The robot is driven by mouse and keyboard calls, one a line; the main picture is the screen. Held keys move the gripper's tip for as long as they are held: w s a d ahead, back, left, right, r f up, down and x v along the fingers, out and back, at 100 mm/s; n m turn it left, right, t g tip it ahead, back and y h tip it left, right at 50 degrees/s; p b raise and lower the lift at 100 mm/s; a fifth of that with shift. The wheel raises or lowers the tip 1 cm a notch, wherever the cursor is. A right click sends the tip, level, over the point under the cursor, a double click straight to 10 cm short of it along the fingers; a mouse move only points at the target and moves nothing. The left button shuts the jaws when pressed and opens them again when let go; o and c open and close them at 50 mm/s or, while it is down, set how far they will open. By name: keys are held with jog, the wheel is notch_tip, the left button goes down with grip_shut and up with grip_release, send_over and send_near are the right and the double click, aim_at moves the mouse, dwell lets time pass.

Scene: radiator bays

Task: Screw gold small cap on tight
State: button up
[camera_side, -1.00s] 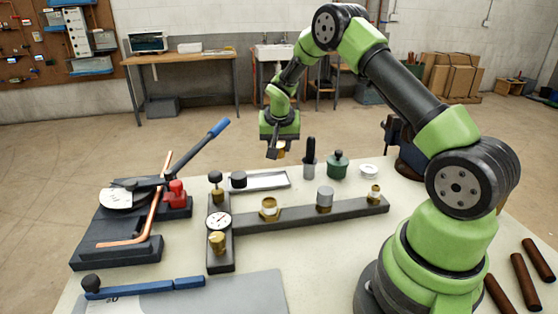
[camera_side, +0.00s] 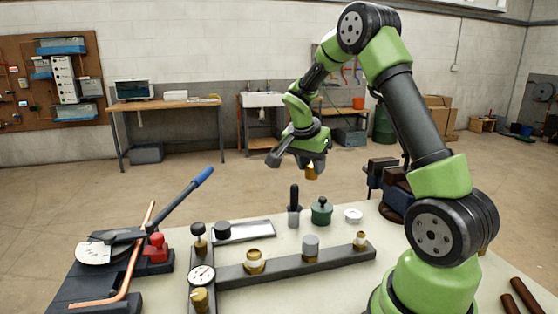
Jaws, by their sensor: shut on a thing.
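My gripper (camera_side: 309,163) is shut on a small gold cap (camera_side: 311,173) and holds it in the air, well above the bench and behind the row of fittings. The cap hangs below the jaws and is clear of everything else. A dark manifold bar (camera_side: 290,269) lies on the bench. It carries a large brass fitting with a pale band (camera_side: 255,262), a stub under a grey cap (camera_side: 311,247) and a small brass fitting with a pale band (camera_side: 360,242) at its right end. The jaws partly hide the top of the held cap.
A gauge (camera_side: 201,275), a black knob (camera_side: 198,229) and a brass fitting (camera_side: 200,299) stand at the bar's left end. Behind the bar are a tray (camera_side: 252,232), a black-handled tool (camera_side: 294,206), a green pot (camera_side: 321,212) and a white disc (camera_side: 353,215). A pipe bender (camera_side: 115,260) is left.

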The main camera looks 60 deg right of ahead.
jog(key=s+m+g+y, duration=0.2)
jog(key=s+m+g, duration=0.1)
jog(key=s+m, duration=0.9)
jog(key=n, duration=0.2)
send_over(360, 232)
notch_tip(360, 232, down, 4)
jog(key=shift+a+f, duration=0.1)
jog(key=shift+f, duration=2.55)
jog(key=shift+f, duration=1.1)
jog(key=o, duration=1)
